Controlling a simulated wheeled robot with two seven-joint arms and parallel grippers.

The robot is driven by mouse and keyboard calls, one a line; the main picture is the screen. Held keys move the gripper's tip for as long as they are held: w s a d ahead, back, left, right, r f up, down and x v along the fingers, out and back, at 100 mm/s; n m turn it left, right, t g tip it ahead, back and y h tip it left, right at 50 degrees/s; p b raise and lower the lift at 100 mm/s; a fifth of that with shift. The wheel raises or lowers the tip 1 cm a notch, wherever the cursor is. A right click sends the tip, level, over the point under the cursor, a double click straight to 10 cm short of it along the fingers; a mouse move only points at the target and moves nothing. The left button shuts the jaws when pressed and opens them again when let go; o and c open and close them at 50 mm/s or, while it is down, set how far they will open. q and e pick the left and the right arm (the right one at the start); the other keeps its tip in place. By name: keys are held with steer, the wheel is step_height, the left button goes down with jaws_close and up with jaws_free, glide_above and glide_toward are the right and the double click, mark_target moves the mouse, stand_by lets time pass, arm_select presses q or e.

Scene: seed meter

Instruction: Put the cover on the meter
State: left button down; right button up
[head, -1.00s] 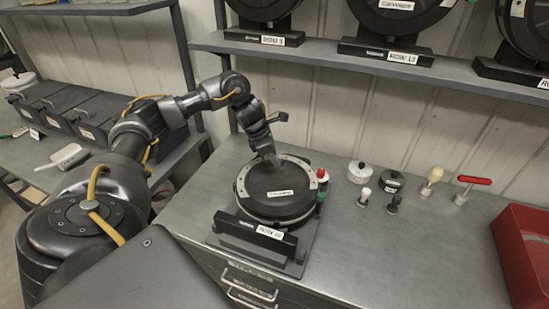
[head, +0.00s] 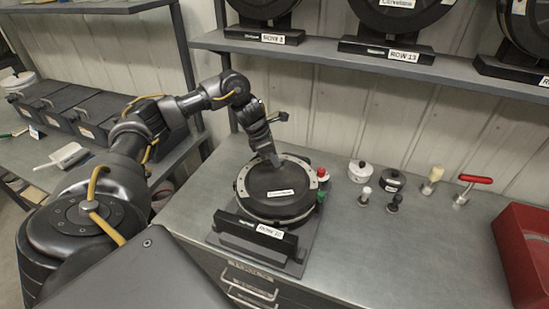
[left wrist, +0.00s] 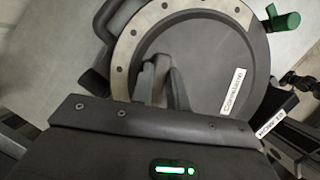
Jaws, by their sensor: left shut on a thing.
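The meter (head: 238,186) is a round dark housing with a pale ring along its left and back side, lying flat on a dark stand. A dark round cover (head: 285,205) with a white label lies over the meter, within the ring as far as I can see; whether it is fully seated I cannot tell. In the left wrist view the cover (left wrist: 212,62) fills the circle inside the holed ring (left wrist: 121,60). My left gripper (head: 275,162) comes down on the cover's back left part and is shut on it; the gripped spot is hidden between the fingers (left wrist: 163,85). My right gripper is not in view.
A red knob (head: 322,174) and a green knob (left wrist: 286,21) stand at the meter's right side. Several small knobs and a red-handled tool (head: 475,180) stand to the right. A red bin (head: 525,250) is at the far right. The front right bench (head: 400,260) is clear.

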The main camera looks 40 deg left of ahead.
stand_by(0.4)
arm_select(q)
steer(key=c, duration=1.3)
jaws_free()
steer(key=shift+c, duration=0.3)
step_height(320, 180, up, 10)
steer(key=p, duration=0.6)
steer(key=shift+f+p, duration=0.25)
steer(key=shift+p, duration=0.15)
